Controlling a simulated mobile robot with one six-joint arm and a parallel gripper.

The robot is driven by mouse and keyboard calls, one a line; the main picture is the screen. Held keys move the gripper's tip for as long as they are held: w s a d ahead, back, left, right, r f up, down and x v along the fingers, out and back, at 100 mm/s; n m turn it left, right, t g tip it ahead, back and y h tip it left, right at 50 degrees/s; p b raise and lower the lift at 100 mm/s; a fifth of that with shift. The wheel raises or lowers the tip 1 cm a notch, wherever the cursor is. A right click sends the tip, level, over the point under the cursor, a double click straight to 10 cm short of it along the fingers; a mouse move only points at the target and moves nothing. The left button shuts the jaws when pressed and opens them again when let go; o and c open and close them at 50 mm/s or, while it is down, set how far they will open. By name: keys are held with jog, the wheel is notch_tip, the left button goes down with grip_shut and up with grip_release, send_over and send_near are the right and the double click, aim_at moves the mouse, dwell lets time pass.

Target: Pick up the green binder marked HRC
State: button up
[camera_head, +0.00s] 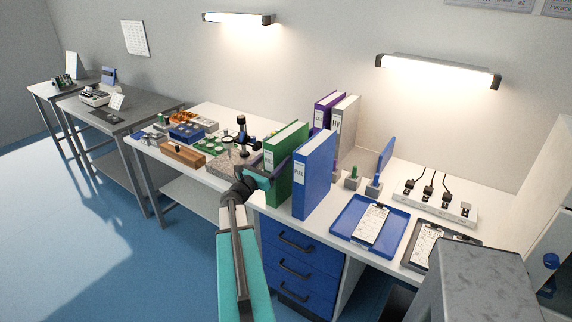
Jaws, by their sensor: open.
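The green binder (289,148) stands upright on the white bench, with a white label on its spine whose lettering is too small for me to read. It stands left of a blue binder (317,165), with little space between them. My gripper (274,168) is open at the green binder's front, at about the height of its spine label. It covers part of the spine. I cannot tell whether the fingers touch the binder or how far they reach around it.
Purple (326,108) and grey (346,118) binders stand behind. To the right are a blue tray (344,237) with a clipboard and a socket strip (436,203). To the left are a microscope-like instrument (242,135) and a wooden block (183,154). Blue drawers (297,262) sit below.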

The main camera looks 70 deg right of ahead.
dwell(0.3)
jog(key=shift+p+x, duration=1.45)
jog(key=shift+x, duration=1.15)
jog(key=shift+s+f, duration=0.1)
jog(key=shift+f, duration=0.05)
grip_shut()
